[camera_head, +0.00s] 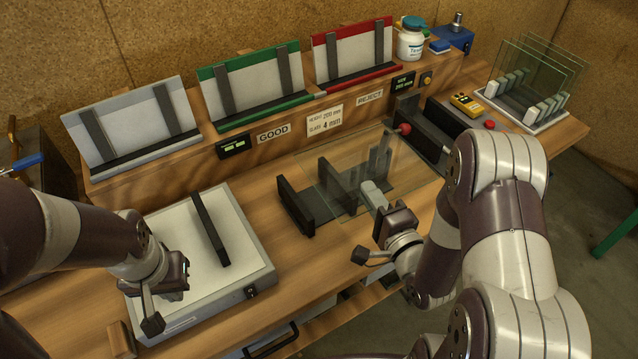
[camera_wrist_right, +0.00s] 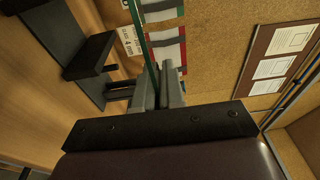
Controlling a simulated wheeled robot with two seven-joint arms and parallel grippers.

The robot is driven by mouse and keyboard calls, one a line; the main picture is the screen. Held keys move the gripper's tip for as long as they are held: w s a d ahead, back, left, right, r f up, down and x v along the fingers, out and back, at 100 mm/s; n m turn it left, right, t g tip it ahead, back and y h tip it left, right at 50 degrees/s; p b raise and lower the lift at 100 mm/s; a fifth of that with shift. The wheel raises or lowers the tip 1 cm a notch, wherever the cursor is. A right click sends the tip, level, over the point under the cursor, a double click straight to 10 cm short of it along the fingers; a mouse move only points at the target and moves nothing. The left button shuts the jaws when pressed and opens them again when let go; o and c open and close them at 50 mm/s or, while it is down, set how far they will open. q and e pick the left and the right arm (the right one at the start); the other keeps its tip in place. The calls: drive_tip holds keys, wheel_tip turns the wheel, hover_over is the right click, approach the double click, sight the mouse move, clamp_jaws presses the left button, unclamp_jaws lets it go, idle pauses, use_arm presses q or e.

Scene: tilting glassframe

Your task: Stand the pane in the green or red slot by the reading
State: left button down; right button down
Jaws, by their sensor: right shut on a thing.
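In the right wrist view, the pane's thin green edge (camera_wrist_right: 138,25) runs up from between the shut fingers (camera_wrist_right: 160,88). The green slot rack (camera_head: 252,88) and red slot rack (camera_head: 352,58) stand on the back ledge, both without a pane. A dark display (camera_head: 403,84) shows a "NOW" reading in mm, its digits hard to read. My left gripper (camera_head: 165,285) hangs over the white plate; its fingers are hidden.
A grey rack (camera_head: 130,125) stands left of the green one. A card (camera_head: 325,121) gives height and 4 mm glass, between GOOD and REJECT labels. Several panes stand in a white rack (camera_head: 520,118) at right. A white plate (camera_head: 235,225) with a black bar lies front left.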

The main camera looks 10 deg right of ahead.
hover_over(319, 223)
wheel_tip(319, 223, down, 7)
wheel_tip(319, 223, down, 3)
drive_tip(key=shift+f, duration=0.3)
drive_tip(key=shift+f, duration=0.1)
drive_tip(key=shift+f, duration=0.15)
drive_tip(key=c, duration=1.2)
unclamp_jaws()
drive_tip(key=shift+c, duration=0.2)
drive_tip(key=shift+f, duration=0.1)
